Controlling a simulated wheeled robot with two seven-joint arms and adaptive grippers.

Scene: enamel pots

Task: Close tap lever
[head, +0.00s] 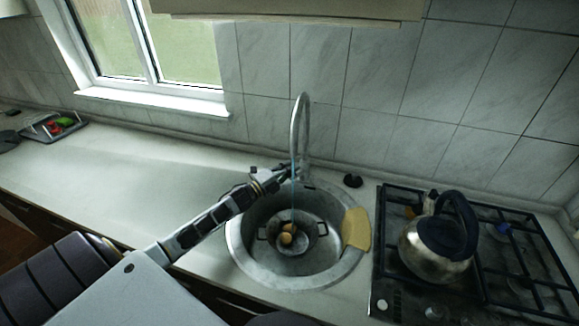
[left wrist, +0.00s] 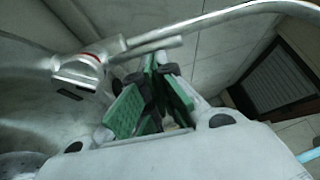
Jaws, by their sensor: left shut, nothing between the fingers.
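The tap (head: 300,130) is a tall curved metal spout behind the sink, with a thin bluish stream of water (head: 294,185) falling from it. In the left wrist view, the tap body (left wrist: 78,75) has a red ring, and the slim tap lever (left wrist: 150,47) sticks out from it toward the right. My left gripper (head: 272,174) is at the left of the tap base, shut and empty. Its green-padded fingers (left wrist: 155,100) appear close to the lever; I cannot tell whether they touch it. In the head view the lever is hidden around the gripper. My right gripper is out of view.
A pot (head: 288,250) with round brownish items stands in the round sink (head: 240,262). A yellow cloth-like piece (head: 356,229) lies on the rim. A kettle (head: 432,255) stands on the hob (head: 390,310) at right. The counter (head: 130,170) at left is largely clear.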

